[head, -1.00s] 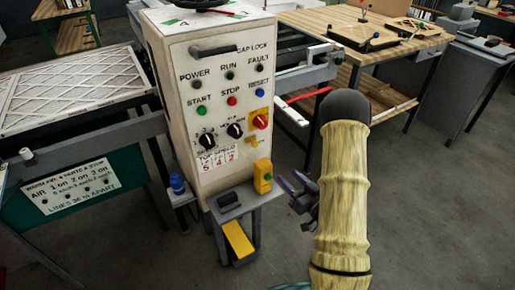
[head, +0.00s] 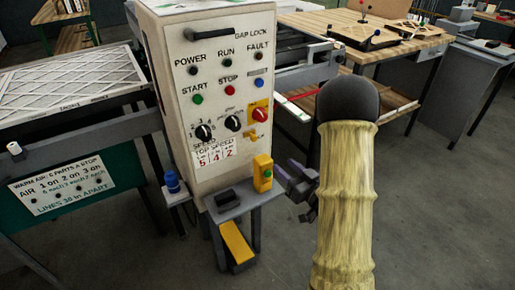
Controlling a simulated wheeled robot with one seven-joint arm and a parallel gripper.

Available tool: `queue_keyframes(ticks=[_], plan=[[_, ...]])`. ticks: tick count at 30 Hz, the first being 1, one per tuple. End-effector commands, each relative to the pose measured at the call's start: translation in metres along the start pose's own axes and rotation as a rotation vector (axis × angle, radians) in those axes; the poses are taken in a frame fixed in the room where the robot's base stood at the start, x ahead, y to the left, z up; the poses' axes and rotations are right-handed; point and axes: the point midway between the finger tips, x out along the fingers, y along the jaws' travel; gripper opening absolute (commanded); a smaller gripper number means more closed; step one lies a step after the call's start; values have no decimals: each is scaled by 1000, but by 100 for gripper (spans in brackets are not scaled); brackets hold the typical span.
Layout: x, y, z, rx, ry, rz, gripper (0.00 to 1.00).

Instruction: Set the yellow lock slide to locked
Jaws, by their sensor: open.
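The yellow lock slide (head: 252,137) looks like the small yellow piece on the control cabinet's front, just below the red rotary switch (head: 260,114) on its yellow plate. It is too small to tell which position it is in. My gripper (head: 286,182) is open and seems empty. It is to the right of and below the slide, apart from it, beside the yellow box with a green button (head: 262,173). My own sleeved arm hides part of the gripper and the floor behind it.
The control cabinet (head: 183,100) carries several buttons, lamps and dials, and a dark handle (head: 208,33) by the "GAP LOCK" label. A small grey stand (head: 228,209) juts out below it. A blue bottle (head: 172,180) is left. Floor at right is open.

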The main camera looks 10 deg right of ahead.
Motion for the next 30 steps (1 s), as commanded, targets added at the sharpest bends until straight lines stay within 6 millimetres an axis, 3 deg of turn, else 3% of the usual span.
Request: queue_keyframes(ticks=[8, 30], plan=[[6, -1, 3, 3, 9, 7, 43], [134, -1, -3, 4, 7, 5, 43]])
